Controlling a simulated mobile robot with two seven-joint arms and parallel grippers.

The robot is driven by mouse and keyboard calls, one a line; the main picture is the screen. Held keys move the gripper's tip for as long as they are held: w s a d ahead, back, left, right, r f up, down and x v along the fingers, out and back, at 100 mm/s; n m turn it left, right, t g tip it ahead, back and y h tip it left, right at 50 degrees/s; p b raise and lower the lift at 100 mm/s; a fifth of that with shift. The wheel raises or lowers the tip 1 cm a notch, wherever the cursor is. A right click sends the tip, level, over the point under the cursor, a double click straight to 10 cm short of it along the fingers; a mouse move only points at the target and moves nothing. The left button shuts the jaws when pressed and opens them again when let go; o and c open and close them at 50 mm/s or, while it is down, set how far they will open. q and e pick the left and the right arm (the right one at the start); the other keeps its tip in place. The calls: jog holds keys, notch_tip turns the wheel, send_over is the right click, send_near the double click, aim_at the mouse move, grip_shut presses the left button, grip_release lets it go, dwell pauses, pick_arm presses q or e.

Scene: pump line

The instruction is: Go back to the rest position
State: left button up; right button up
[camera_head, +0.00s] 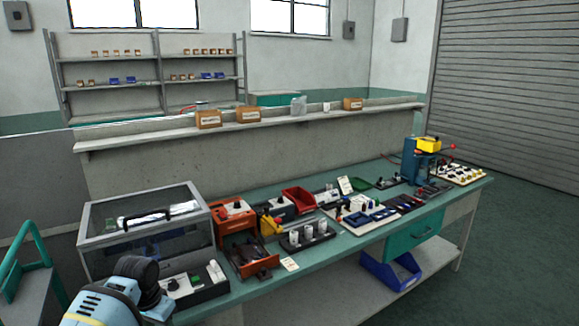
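A light blue and black part of one of my arms shows at the lower left, in front of the workbench (330,262). No gripper fingers can be made out there. My other arm is out of the picture. The workbench has a green top and runs from the lower left to the right. A clear-lidded case (145,232) stands on its left end with the lid down.
A blue crate (391,272) sits below. The floor at right (520,270) is clear.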

pick_arm(q)
jog(key=s+d+f+t+h, duration=0.15)
jog(key=s+d+f, duration=0.25)
jog(key=s+f, duration=0.4)
jog(key=s+d+f+t, duration=0.2)
jog(key=s+d+f, duration=0.4)
jog(key=f, duration=0.4)
jog(key=s+r+t, duration=0.1)
jog(key=s+t, duration=0.1)
jog(key=s, duration=0.8)
jog(key=s+d+r+t, duration=0.1)
jog(key=s+r+t, duration=0.1)
jog(key=s, duration=0.9)
jog(key=shift+s+d+n+t, duration=0.15)
jog(key=shift+d+n+t, duration=0.2)
jog(key=shift+t, duration=0.2)
jog(key=shift+f, duration=0.1)
